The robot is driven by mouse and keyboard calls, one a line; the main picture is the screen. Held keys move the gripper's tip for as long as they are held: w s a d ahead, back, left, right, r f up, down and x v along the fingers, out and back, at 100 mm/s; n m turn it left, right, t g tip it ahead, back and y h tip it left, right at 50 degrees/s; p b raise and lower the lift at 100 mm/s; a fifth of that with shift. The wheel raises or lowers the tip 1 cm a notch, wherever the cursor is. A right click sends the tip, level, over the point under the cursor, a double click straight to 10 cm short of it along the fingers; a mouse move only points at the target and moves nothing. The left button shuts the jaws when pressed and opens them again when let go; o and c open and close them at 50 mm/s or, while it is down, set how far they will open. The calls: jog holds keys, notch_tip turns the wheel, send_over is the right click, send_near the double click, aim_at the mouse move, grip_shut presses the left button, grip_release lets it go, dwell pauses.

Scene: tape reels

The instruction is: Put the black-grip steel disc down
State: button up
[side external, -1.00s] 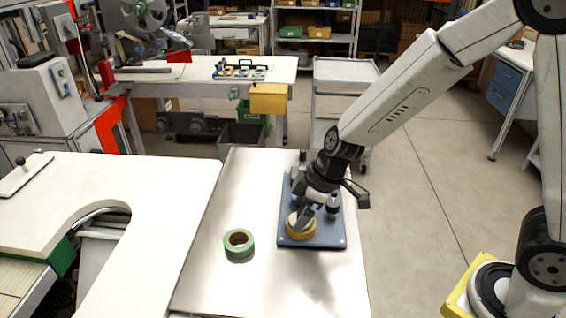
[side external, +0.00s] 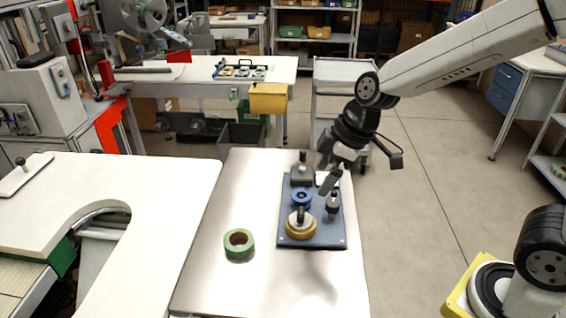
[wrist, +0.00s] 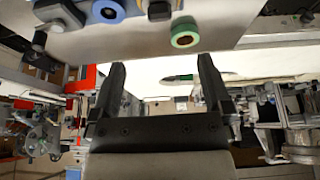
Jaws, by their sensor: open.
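The steel disc with its upright black grip (side external: 300,215) lies on top of the tan tape reel (side external: 301,231) at the front of the blue-grey board (side external: 322,240). My gripper (side external: 328,184) is open and empty, above the back right of the board and clear of the disc. In the wrist view my two fingers (wrist: 162,75) stand wide apart with nothing between them. A dark grip at that view's top edge is cut off, so I cannot tell if it belongs to the disc.
A blue reel (side external: 301,197), a grey block with a knob (side external: 302,174) and a dark knobbed piece (side external: 333,203) share the board. A green tape reel (side external: 238,244) lies left of it on the table. The table's front is clear.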

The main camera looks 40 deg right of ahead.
jog(key=shift+s+d+r, duration=0.1)
jog(key=shift+s+r, duration=0.05)
jog(key=shift+r, duration=0.2)
jog(key=shift+d+f, duration=0.1)
dwell(0.4)
jog(key=s+d+f+m+h, duration=0.3)
jog(key=s+d+f+m, duration=0.4)
jog(key=f+m, duration=0.2)
jog(key=shift+f+g, duration=0.15)
jog(key=shift+g, duration=0.15)
jog(key=shift+w+d, duration=0.1)
dwell(0.8)
